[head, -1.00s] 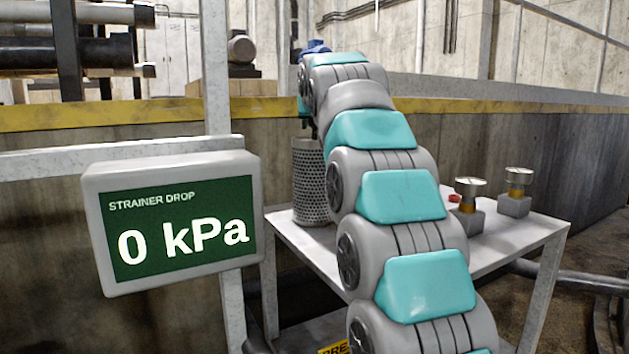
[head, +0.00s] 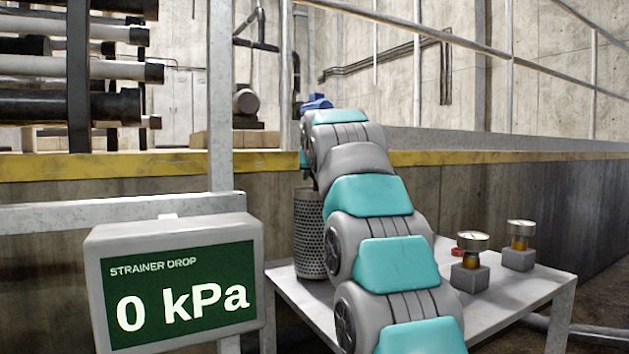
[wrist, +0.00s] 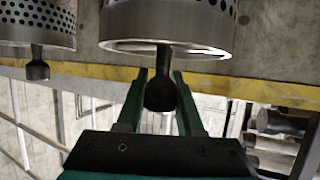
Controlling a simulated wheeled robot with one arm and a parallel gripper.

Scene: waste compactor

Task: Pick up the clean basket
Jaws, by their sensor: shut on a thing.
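A grey perforated metal basket (head: 310,235) stands upright on the left part of a metal table, partly hidden by my arm. In the wrist view a perforated basket (wrist: 170,22) fills the top middle, with a dark knob (wrist: 160,95) pointing toward my gripper. My gripper (wrist: 159,80), with green fingers, is shut on this knob. A second perforated basket (wrist: 36,30), with its own dark knob (wrist: 37,68), is at the upper left of the wrist view, apart from my fingers. I cannot tell from the surfaces which is clean. The fingertips are mostly hidden in the head view.
The metal table (head: 425,325) also holds two gauges on grey blocks, a near one (head: 472,250) and a far one (head: 520,235). A display (head: 180,290) at the left reads "STRAINER DROP 0 kPa". A wall with a yellow edge (head: 470,158) runs behind the table.

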